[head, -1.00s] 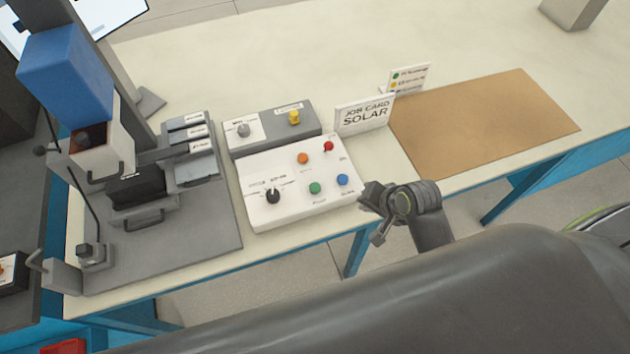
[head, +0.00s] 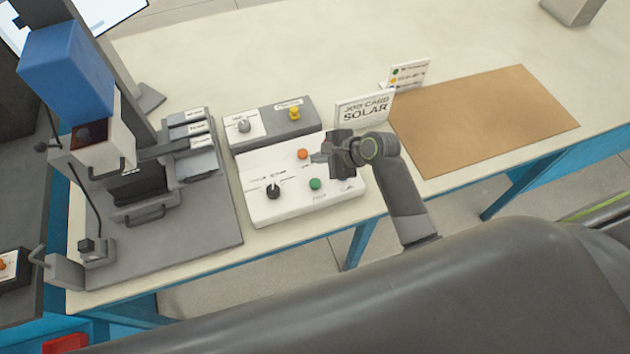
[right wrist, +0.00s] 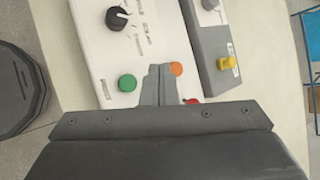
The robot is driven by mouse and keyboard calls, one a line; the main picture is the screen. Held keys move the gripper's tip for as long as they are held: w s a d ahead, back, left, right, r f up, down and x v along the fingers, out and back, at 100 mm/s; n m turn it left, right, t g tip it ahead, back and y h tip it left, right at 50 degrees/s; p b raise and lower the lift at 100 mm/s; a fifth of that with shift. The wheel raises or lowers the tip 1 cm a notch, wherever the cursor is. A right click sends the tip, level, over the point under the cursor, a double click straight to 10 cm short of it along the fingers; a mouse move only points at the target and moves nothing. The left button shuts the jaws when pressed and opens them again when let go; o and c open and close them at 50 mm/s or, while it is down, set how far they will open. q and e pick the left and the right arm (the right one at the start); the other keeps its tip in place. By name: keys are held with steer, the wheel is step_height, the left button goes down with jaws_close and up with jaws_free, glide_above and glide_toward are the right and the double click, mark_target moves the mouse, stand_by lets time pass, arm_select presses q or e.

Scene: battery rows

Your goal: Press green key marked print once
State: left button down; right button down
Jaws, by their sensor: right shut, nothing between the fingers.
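The green key (head: 315,184) stands on the front part of a white control box (head: 258,211). It also shows in the right wrist view (right wrist: 127,83), left of my fingertips. Its label is too small to read. My right gripper (head: 318,158) is shut and empty. It hovers over the right part of the box, beside the orange key (head: 303,154) and apart from the green key. In the right wrist view the shut fingertips (right wrist: 159,72) lie between the green key and the orange key (right wrist: 177,69). My left gripper is not in view.
A black knob (head: 273,191) is on the box's left. A red key (right wrist: 192,101) is partly hidden by my gripper. Behind is a grey box with a yellow button (head: 294,113). A job card sign (head: 362,109) stands behind my gripper. A press stands left; a brown mat (head: 480,120) lies right.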

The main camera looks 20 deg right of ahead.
steer(key=shift+f, duration=0.15)
steer(key=b, duration=0.7)
glide_above(319, 184)
step_height(319, 184, down, 7)
steer(key=shift+r, duration=0.2)
steer(key=shift+f, duration=0.95)
steer(key=shift+f, duration=0.15)
stand_by(0.7)
steer(key=shift+f, duration=0.25)
